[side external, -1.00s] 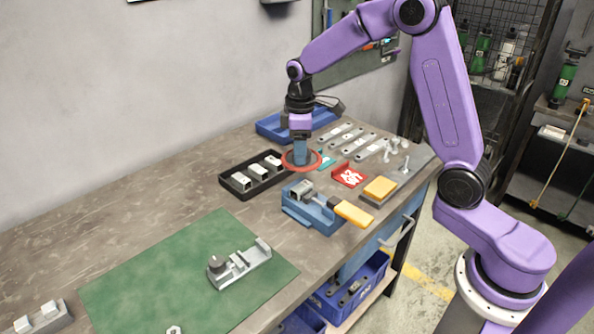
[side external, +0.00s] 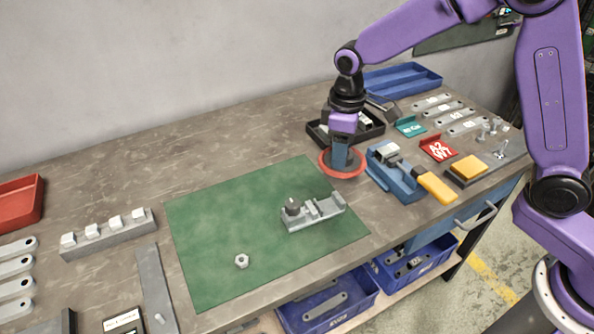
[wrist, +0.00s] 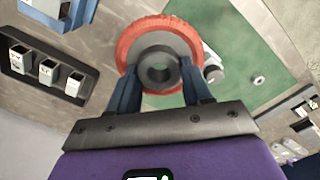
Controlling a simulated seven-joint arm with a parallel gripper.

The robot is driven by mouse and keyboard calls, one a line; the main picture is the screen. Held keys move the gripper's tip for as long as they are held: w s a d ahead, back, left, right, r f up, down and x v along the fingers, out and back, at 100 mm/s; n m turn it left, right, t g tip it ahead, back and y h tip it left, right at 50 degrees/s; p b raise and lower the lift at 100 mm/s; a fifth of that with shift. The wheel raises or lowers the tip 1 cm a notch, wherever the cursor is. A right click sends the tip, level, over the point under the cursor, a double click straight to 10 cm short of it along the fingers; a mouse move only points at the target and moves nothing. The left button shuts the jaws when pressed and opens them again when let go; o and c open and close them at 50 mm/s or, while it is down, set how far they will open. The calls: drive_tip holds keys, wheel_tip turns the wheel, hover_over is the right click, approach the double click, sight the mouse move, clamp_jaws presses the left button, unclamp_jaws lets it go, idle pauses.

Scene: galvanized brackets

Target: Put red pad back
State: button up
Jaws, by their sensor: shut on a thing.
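The red pad (side external: 342,176) is a round disc with a red outer ring. In the wrist view the red pad (wrist: 150,27) shows a grey face and a dark central hub with a hole. My gripper (side external: 342,162) points down over its middle. In the wrist view the two blue fingers of my gripper (wrist: 159,75) are closed on the hub from both sides. The pad is level, close to the bench top, between the green mat (side external: 215,255) and the blue vise (side external: 396,180). I cannot tell whether it touches the bench.
A black tray (side external: 318,137) with metal blocks lies just behind the pad. A metal fixture (side external: 313,213) and a nut (side external: 241,261) lie on the mat. A red bin (side external: 18,203) and a slotted block (side external: 108,234) are at left.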

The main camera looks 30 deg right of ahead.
drive_tip(key=w+a+f, duration=0.3)
drive_tip(key=w, duration=0.4)
hover_over(296, 177)
drive_tip(key=f, duration=0.5)
drive_tip(key=shift+s+d+f, duration=0.1)
drive_tip(key=shift+s+f, duration=0.1)
drive_tip(key=shift+f, duration=0.2)
drive_tip(key=shift+w+f, duration=0.25)
drive_tip(key=shift+f, duration=1.55)
drive_tip(key=shift+f, duration=0.15)
drive_tip(key=o, duration=1)
